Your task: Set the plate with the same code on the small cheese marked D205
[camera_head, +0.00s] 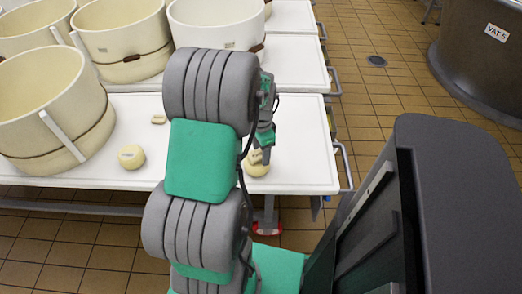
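My gripper (264,148) points down at the right part of the white table, partly hidden behind my own arm. Right at its fingertips is a small pale piece (255,156), probably a plate, over or on a small round cheese (258,170). I cannot tell whether the fingers hold it or whether it touches the cheese. Another small round cheese (131,157) sits further left with a dark mark on top. A small pale plate (158,119) lies behind that cheese. The codes are too small to read, so I cannot tell which cheese is D205.
Several large cream tubs with brown bands, one at the left (60,118), stand on the white tables (305,150). A dark vat marked VAT 5 (470,75) stands at the right back. Tiled floor (385,100) is free between the tables and the vat.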

